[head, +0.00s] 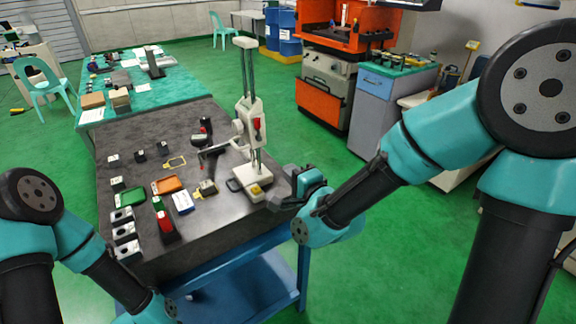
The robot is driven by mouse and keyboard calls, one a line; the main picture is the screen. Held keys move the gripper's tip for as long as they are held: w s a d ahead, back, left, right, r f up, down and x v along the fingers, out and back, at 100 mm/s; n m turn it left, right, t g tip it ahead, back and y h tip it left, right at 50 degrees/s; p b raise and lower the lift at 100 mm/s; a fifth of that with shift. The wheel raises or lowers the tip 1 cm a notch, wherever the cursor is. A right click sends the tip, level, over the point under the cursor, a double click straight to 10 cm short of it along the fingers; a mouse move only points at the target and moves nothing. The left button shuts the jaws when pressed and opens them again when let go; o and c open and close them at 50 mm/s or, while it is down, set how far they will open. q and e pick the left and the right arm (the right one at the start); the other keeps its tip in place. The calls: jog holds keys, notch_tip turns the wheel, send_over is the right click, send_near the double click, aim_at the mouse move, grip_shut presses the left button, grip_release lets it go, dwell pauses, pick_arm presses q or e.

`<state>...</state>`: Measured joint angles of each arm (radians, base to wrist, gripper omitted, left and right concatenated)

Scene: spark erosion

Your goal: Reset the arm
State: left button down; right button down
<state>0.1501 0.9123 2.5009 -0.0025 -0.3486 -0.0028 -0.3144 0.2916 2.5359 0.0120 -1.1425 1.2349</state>
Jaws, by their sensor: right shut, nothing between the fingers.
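My right arm comes in from the right side of the head view. My right gripper (278,203) is shut and empty at the right edge of the dark granite table (190,245), just right of the white base of the height gauge (252,180). I cannot tell whether it touches the table. My left arm comes in at the lower left. Its wrist reaches the bottom edge of the view, and the left gripper is out of view.
On the table are an orange tray (167,186), a green tray (129,197), a red block (165,222), a white card (183,202) and several small blocks. A blue stand (240,285) is below. A green-topped table (170,85) stands behind.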

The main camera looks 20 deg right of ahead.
dwell(0.4)
jog(key=s+d+f+n+g+h, duration=0.1)
jog(key=s+d+f+n+g, duration=0.2)
jog(key=f, duration=0.9)
jog(key=d+f+n+g+h, duration=0.1)
jog(key=f+n+g, duration=0.35)
jog(key=f, duration=0.85)
jog(key=s+d+f+n+g, duration=0.1)
jog(key=s+f+n+g, duration=0.1)
jog(key=s+f+g, duration=0.2)
jog(key=s+d+f+n+g, duration=0.2)
jog(key=s+f+n+g, duration=0.1)
jog(key=s+f, duration=0.6)
notch_tip(320, 180, down, 4)
jog(key=shift+s+r+g, duration=0.15)
jog(key=shift+s+g, duration=0.15)
jog(key=shift+g, duration=0.55)
